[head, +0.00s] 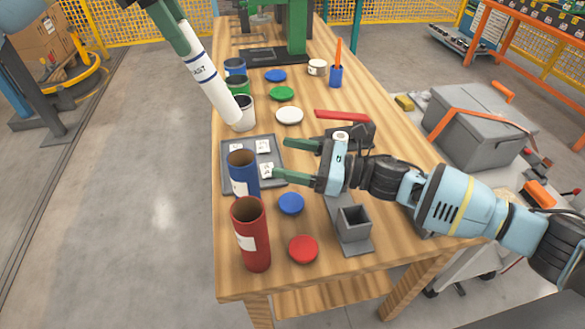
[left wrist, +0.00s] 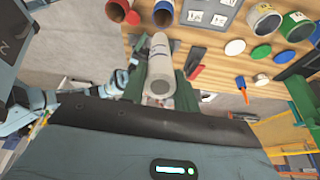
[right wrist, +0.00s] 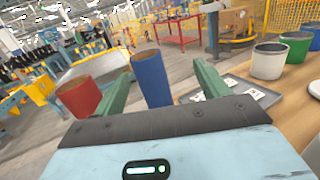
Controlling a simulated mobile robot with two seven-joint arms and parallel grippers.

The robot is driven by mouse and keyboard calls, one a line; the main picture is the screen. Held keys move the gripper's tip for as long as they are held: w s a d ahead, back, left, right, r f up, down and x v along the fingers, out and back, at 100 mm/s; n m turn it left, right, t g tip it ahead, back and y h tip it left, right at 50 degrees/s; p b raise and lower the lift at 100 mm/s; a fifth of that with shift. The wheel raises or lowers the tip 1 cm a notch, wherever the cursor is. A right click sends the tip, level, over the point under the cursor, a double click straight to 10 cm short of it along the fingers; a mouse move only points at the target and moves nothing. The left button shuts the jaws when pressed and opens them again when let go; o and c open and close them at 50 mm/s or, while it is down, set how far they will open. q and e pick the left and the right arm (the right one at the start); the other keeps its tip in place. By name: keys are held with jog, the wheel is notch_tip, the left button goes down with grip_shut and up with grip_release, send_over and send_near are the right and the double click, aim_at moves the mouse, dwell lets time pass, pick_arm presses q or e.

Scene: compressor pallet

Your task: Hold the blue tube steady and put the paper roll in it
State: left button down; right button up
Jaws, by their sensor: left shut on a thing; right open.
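The paper roll (head: 207,80) is white with blue bands and printed text. My left gripper (head: 180,38) is shut on its upper end and holds it tilted in the air, its lower end near a white container; the roll also shows in the left wrist view (left wrist: 160,65). The blue tube (head: 243,180) stands upright with an open top and a white label. My right gripper (head: 283,160) is open just right of the tube, fingers pointing at it. In the right wrist view the tube (right wrist: 151,80) appears between the two fingers; contact is not visible.
A red tube (head: 252,240) stands in front of the blue one. A grey tray (head: 229,177) with labelled squares lies behind. Blue (head: 291,203) and red (head: 303,249) lids and a grey square holder (head: 352,222) are to the right. White (head: 242,119), green and blue containers stand farther back.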

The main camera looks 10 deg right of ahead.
aim_at(236, 173)
notch_tip(236, 173, down, 4)
jog(key=s, duration=0.3)
jog(key=shift+n+g+h, duration=0.3)
jog(key=x, duration=1.2)
jog(key=shift+w+a, duration=0.2)
jog(key=shift+a, duration=0.05)
